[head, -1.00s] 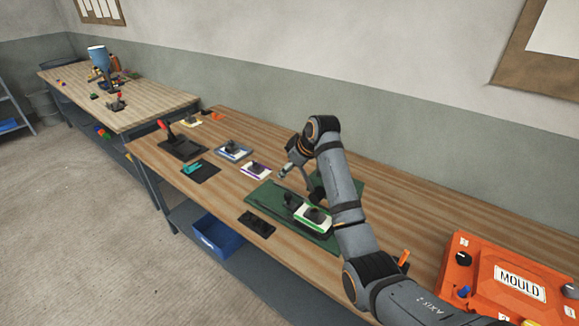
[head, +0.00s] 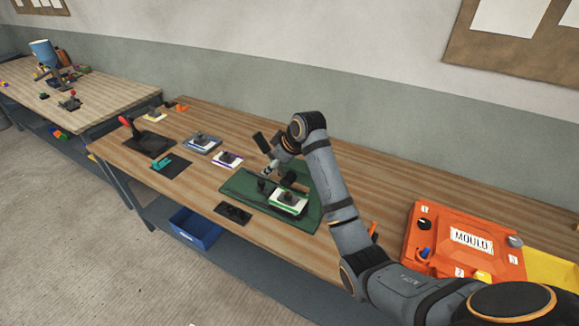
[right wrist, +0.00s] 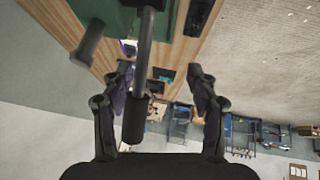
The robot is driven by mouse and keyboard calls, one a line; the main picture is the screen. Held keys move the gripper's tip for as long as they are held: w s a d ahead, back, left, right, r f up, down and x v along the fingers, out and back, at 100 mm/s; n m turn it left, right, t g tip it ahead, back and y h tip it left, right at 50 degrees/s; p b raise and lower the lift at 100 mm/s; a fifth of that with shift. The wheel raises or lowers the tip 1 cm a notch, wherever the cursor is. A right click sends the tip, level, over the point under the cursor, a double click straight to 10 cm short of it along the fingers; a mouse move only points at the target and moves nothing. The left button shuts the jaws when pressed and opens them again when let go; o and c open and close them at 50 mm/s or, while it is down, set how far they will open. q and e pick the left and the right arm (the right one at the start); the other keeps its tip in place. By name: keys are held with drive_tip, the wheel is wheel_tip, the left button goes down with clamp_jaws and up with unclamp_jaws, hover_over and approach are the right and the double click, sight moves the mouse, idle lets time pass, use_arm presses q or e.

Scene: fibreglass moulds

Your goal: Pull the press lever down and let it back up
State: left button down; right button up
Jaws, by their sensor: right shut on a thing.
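The press stands on a green base plate (head: 308,222) on the near bench; my right arm hides part of it. In the right wrist view its lever (right wrist: 136,118) is a grey rod with a black grip, running between the fingers of my right gripper (right wrist: 160,72). A white and green block (head: 288,203) with a dark top sits at the press. My left gripper is in neither view.
An orange mould box (head: 470,240) stands to the right on the bench. A blue bin (head: 195,228) sits on the shelf below.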

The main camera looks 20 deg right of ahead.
drive_tip(key=s+d+p, duration=0.2)
drive_tip(key=s, duration=0.3)
drive_tip(key=shift+s+d+r+p, duration=0.15)
drive_tip(key=shift+s+d+p, duration=0.2)
drive_tip(key=shift+d+p, duration=0.05)
drive_tip(key=shift+w, duration=0.1)
drive_tip(key=shift+p, duration=0.45)
